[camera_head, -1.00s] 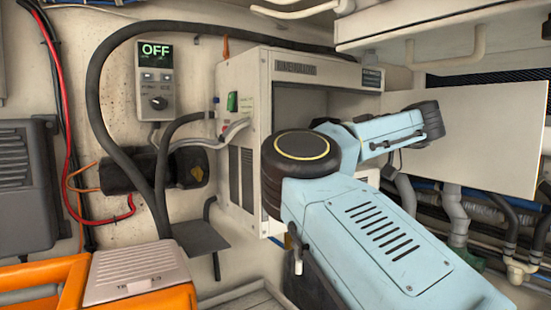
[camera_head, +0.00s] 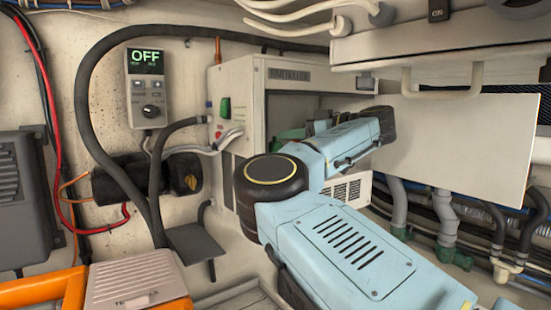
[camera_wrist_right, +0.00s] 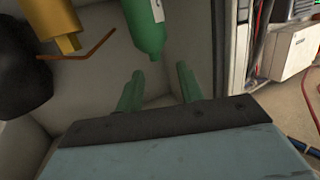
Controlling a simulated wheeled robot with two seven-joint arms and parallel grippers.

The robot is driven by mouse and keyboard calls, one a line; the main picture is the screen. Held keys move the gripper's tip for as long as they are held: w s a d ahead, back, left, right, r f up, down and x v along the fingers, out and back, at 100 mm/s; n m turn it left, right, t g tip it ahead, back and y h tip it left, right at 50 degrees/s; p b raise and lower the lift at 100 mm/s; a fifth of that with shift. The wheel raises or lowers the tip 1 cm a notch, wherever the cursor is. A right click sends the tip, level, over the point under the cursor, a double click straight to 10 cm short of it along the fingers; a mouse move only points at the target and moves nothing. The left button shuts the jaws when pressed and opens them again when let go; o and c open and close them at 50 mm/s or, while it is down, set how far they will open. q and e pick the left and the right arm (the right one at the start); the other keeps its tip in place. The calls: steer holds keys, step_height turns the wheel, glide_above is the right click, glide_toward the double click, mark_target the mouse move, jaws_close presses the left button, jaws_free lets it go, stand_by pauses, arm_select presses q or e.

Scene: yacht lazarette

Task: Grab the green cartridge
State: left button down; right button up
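The green cartridge (camera_wrist_right: 147,30) shows at the top of the right wrist view, a rounded green cylinder with a pale label, cut off by the frame edge. My right gripper (camera_wrist_right: 159,69) has two green fingers, spread apart with nothing between them. The cartridge is just beyond the fingertips, and I see no grip on it. In the head view my right arm reaches to the open front of the white cabinet (camera_head: 237,87), with green parts of the gripper (camera_head: 293,133) at the opening. I cannot pick out the cartridge in the head view. My left gripper is not in view.
In the right wrist view a yellow cylinder (camera_wrist_right: 62,22), a thin copper-coloured bar (camera_wrist_right: 80,56) and a dark rounded object (camera_wrist_right: 20,70) lie left of the cartridge. In the head view a white panel (camera_head: 465,145) stands right of the arm. A thick black hose (camera_head: 82,105) loops left of the cabinet.

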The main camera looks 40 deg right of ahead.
mark_target(275, 138)
steer(key=x, duration=0.2)
steer(key=p+x, duration=0.2)
steer(key=x, duration=0.1)
steer(key=shift+w+d+f, duration=0.15)
steer(key=shift+w+f, duration=0.1)
steer(key=shift+w, duration=0.05)
steer(key=shift+w+f, duration=0.15)
steer(key=shift+w, duration=0.1)
steer(key=shift+c, duration=0.3)
jaws_close()
